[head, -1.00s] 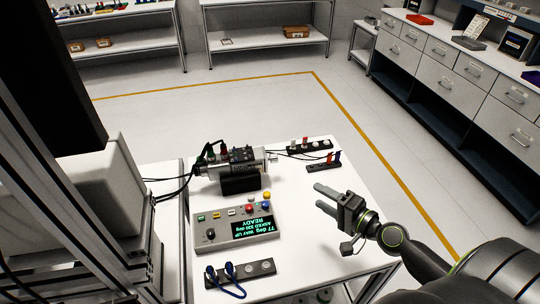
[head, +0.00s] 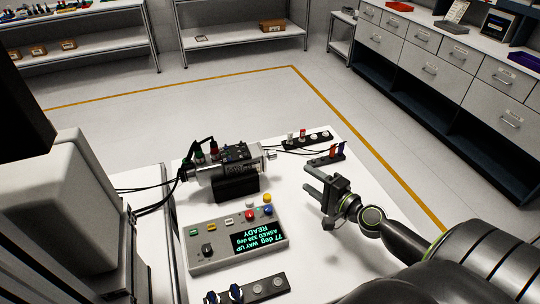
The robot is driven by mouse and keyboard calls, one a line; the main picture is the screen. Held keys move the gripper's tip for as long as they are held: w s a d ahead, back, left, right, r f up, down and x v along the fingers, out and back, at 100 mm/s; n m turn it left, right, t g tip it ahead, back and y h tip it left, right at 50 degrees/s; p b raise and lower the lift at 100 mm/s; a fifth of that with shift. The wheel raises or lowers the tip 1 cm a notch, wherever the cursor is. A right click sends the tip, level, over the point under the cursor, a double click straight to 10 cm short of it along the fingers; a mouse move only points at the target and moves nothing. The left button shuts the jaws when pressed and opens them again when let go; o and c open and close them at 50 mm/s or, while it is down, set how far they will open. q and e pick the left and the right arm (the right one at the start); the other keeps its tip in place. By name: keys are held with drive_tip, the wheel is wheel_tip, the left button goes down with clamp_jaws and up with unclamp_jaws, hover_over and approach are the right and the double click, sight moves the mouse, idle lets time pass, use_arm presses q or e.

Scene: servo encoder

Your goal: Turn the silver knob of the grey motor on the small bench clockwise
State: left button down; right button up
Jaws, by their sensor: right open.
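The grey motor (head: 229,170) lies on its side on a black block on the small white bench (head: 330,250). Its small silver knob (head: 270,154) sticks out at the motor's right end. My right gripper (head: 310,180) is open and empty, to the right of and nearer than the knob, clear of it. Its fingers point left and away from me. My left gripper does not show.
A grey control box (head: 210,258) with coloured buttons and a lit display reading READY stands in front of the motor. Socket strips (head: 316,138) lie behind the gripper, and another (head: 262,286) lies at the front. Cables run from the motor. The floor beyond is clear.

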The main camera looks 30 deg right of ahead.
sight(276, 157)
drive_tip(key=w, duration=0.5)
drive_tip(key=w+a+f+p, duration=0.1)
drive_tip(key=w, duration=0.4)
drive_tip(key=w+a+p, duration=0.1)
drive_tip(key=w, duration=0.5)
drive_tip(key=shift+a+f, duration=0.15)
drive_tip(key=shift+f, duration=0.1)
